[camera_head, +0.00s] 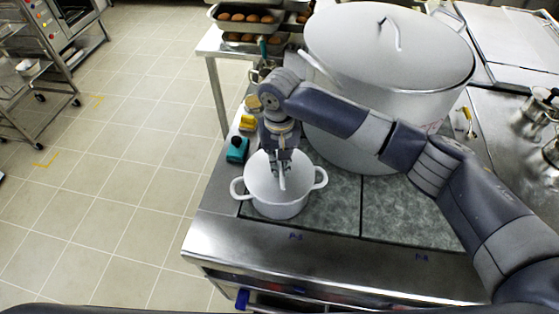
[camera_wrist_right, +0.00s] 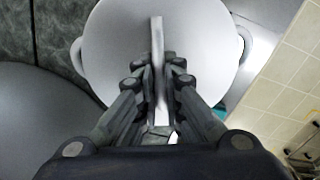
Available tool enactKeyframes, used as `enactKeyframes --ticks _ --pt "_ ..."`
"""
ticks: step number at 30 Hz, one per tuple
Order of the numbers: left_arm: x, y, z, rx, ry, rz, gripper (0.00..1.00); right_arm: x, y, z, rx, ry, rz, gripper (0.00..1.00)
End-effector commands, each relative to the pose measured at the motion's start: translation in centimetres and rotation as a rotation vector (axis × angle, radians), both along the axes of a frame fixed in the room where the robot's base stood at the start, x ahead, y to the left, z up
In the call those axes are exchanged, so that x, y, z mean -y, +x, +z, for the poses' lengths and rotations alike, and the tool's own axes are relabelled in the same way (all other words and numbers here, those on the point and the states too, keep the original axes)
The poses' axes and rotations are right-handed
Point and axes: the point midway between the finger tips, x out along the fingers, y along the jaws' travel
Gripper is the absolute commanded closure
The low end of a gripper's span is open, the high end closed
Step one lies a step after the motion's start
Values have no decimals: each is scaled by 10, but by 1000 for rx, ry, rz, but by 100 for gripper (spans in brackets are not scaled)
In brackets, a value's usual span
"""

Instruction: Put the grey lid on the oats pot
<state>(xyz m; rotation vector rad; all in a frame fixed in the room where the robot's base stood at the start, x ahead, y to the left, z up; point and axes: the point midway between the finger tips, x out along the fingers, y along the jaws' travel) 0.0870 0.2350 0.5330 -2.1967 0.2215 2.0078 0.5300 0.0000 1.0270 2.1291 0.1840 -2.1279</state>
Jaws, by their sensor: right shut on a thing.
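A small whitish pot (camera_head: 280,210) with two side handles stands on the dark stone-like cooktop near the front left of the counter. A pale grey round lid (camera_head: 261,180) lies level over its mouth. My right gripper (camera_head: 281,168) points down from above, shut on the lid's upright handle. In the right wrist view the handle stands between the fingers (camera_wrist_right: 160,68), and the lid (camera_wrist_right: 112,42) covers the pot's opening, with a pot handle (camera_wrist_right: 246,45) sticking out beyond it. I cannot tell whether the lid rests on the rim. My left gripper is not in view.
A large lidded stockpot (camera_head: 340,150) stands just behind, under my right forearm. A teal item (camera_head: 237,150) and a yellow item (camera_head: 247,123) lie along the counter's left edge. Trays of brown rolls (camera_head: 245,17) are at the back. The front steel strip is clear.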

Motion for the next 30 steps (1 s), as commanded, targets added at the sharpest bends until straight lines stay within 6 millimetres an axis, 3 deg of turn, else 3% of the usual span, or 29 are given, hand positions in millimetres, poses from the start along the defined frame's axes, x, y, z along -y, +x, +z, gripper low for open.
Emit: enactKeyframes --ticks 30 --pt "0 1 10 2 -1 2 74 0 -1 -8 -1 0 1 100"
